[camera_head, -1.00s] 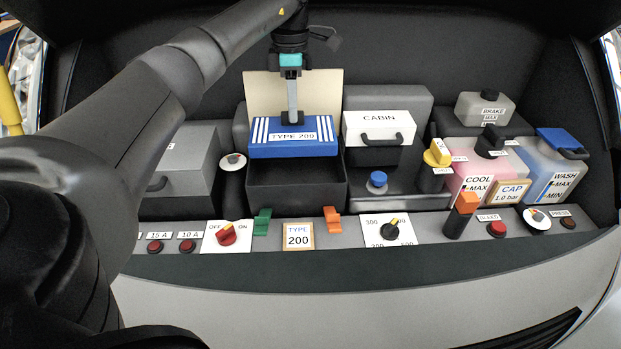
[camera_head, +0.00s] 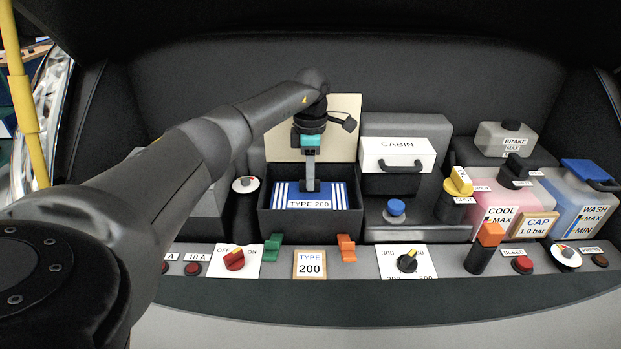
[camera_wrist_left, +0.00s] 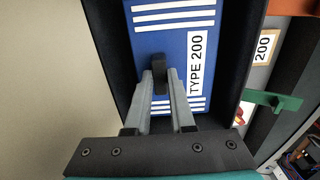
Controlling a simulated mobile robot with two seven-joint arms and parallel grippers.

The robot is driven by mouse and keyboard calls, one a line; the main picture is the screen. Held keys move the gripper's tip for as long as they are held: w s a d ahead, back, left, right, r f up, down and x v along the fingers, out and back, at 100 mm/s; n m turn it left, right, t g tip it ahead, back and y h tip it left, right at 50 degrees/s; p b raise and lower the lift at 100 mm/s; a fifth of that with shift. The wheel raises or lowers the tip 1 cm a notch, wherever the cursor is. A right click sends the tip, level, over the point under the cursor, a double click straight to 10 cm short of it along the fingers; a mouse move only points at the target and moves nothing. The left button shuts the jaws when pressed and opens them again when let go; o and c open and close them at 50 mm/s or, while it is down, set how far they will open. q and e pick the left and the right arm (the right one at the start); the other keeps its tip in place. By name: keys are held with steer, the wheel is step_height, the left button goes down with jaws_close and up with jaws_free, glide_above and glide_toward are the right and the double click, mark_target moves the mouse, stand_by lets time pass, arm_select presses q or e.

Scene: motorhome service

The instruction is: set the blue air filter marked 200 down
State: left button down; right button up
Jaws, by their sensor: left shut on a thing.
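The blue air filter (camera_head: 326,198) has white stripes and a TYPE 200 label. It sits inside the open dark filter box (camera_head: 262,221), below the level of the rim; whether it touches the bottom is hidden. My left gripper (camera_head: 312,188) points down from above and is shut on the filter's top grip. In the left wrist view the fingers (camera_wrist_left: 162,88) close around a dark tab on the blue filter (camera_wrist_left: 140,45), with box walls close on both sides. My right gripper is not in view.
The box's beige lid (camera_head: 345,125) stands open behind it. A green clip (camera_head: 272,248) and an orange clip (camera_head: 347,248) are at the box's front, with a TYPE 200 card (camera_head: 310,265) between them. The white CABIN box (camera_head: 405,156) stands close on the right.

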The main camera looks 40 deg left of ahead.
arm_select(q)
steer(key=shift+f, duration=0.1)
steer(key=shift+f, duration=0.1)
steer(key=c, duration=0.8)
jaws_free()
steer(key=shift+o, duration=0.2)
step_height(320, 180, up, 12)
steer(key=p, duration=0.2)
